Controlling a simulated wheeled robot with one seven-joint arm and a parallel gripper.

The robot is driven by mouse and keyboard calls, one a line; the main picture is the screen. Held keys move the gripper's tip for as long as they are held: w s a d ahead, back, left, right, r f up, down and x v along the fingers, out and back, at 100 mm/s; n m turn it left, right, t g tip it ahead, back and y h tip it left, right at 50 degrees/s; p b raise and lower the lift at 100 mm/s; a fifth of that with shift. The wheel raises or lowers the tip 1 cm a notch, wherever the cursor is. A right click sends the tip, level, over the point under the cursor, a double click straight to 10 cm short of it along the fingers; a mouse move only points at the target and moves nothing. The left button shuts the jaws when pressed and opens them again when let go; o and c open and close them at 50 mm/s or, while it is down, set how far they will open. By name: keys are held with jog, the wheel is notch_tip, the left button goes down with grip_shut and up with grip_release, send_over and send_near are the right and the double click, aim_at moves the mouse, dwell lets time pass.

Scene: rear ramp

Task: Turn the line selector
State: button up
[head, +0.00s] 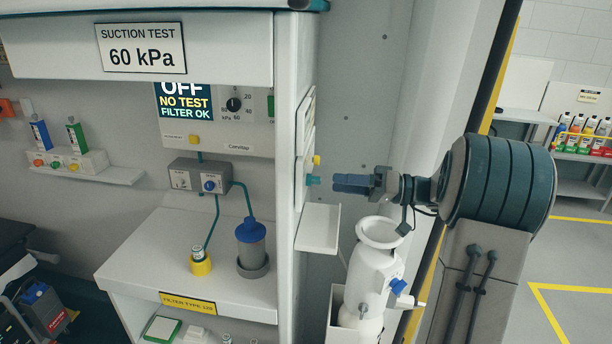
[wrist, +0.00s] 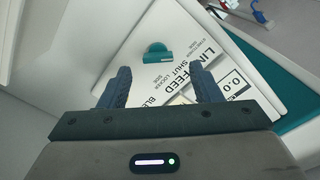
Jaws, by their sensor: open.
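The line selector is a teal half-round knob (wrist: 157,53) on a white panel (wrist: 215,50) in the wrist view. The panel carries the words LINE, FEED and SHUT, partly covered by my gripper. In the head view the teal knob (head: 313,180) sticks out from the cabinet's right side. My gripper (head: 337,183) points left at it, with a small gap between. In the wrist view my gripper (wrist: 160,74) is open and empty. Its fingers stand to either side of the knob's line, short of it, and the knob shows just beyond the fingertips.
A small display reading 0.0 (wrist: 237,86) sits right of the right finger. Below the knob a white shelf (head: 318,228) juts from the cabinet side. A white canister (head: 372,270) stands under my gripper. Open floor lies at the right.

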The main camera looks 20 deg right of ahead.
aim_at(320, 182)
jog(key=shift+p+x, duration=0.45)
jog(key=shift+x, duration=1.7)
jog(key=c, duration=1)
jog(key=shift+m, duration=0.4)
jog(key=m+p, duration=0.3)
jog(key=m, duration=1.4)
jog(key=shift+r+p, duration=0.1)
jog(key=shift+p, duration=0.3)
